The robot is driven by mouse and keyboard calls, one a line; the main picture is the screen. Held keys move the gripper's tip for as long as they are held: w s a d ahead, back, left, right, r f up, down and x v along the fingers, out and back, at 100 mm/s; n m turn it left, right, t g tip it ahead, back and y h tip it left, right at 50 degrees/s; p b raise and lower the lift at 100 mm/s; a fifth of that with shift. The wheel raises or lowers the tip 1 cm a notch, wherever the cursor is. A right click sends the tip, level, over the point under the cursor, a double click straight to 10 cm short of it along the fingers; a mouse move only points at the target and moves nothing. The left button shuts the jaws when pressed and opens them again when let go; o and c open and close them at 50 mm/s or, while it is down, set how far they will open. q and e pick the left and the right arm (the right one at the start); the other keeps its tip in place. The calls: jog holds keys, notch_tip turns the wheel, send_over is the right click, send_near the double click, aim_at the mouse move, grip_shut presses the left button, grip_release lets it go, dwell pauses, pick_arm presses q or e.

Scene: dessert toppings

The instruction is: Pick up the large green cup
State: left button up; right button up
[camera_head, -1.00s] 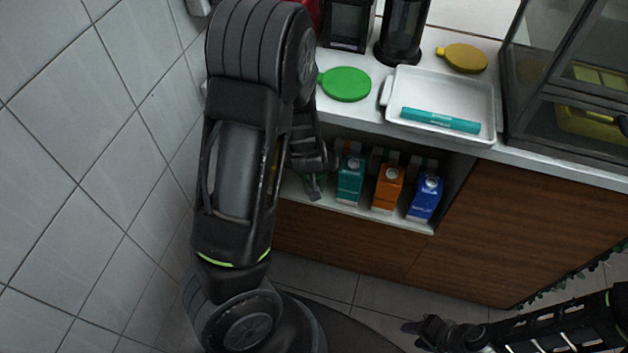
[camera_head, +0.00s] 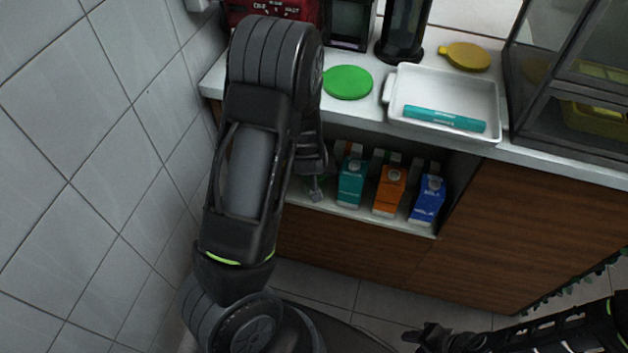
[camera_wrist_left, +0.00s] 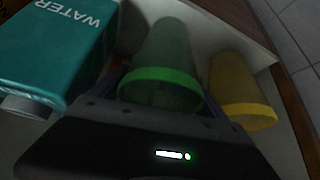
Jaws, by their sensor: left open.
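In the head view the left gripper (camera_head: 316,190) is at the shelf opening, partly behind my arm, and the cups are hidden. My right gripper (camera_head: 415,336) is low at the right, away from the counter; its jaw state is unclear.
A teal water carton (camera_wrist_left: 50,50) stands close left of the green cup. Orange (camera_head: 390,190) and blue (camera_head: 427,198) cartons share the shelf. A tiled wall (camera_head: 110,150) borders the left.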

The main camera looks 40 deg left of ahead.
dwell(0.5)
pick_arm(q)
jog(key=c, duration=1)
